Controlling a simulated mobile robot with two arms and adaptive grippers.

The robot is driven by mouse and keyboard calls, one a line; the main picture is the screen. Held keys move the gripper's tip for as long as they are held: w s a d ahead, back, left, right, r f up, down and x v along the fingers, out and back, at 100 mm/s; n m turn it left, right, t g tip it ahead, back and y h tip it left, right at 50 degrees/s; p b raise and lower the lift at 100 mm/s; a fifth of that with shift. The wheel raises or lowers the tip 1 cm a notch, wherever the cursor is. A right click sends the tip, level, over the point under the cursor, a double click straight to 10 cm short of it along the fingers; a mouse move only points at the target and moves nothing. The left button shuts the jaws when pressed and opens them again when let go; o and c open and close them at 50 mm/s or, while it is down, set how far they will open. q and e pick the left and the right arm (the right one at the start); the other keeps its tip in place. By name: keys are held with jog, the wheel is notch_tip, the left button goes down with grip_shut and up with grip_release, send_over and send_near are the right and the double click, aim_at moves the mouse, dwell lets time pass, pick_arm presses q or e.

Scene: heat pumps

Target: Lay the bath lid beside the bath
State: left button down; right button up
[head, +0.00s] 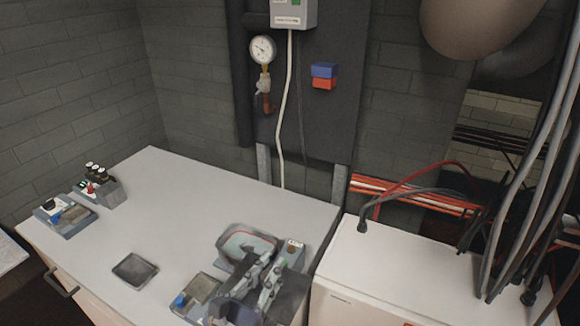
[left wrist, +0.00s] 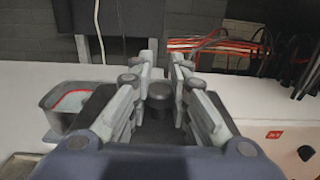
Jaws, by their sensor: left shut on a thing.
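The bath (head: 236,243) is an open grey tub with a reddish line inside, near the front right of the bench. It also shows at the left of the left wrist view (left wrist: 50,122). My left gripper (head: 270,272) is over the bench at the bath's front right. In the left wrist view its fingers (left wrist: 160,80) are closed around the dark round knob (left wrist: 160,94) of what appears to be the bath lid. The dark lid plate (left wrist: 92,105) is mostly hidden by the fingers. I cannot tell whether it touches the bench. My right gripper is not in view.
A dark square tray (head: 135,270) lies on the bench (head: 170,225). A small device with a blue knob (head: 180,300) stands left of my gripper. A white cabinet (head: 400,270) adjoins on the right.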

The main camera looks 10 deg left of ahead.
pick_arm(q)
jog(key=shift+s+a+f+y, duration=0.1)
jog(key=shift+s+a+y, duration=0.2)
jog(key=shift+s, duration=0.1)
jog(key=s+a+n+t+y, duration=0.1)
jog(key=s+a+n+y, duration=0.3)
jog(key=s+a, duration=0.4)
jog(key=shift+s+a+r+y, duration=0.2)
jog(key=shift+a+r+y, duration=0.2)
jog(key=shift+a+y, duration=0.35)
jog(key=shift+d, duration=0.1)
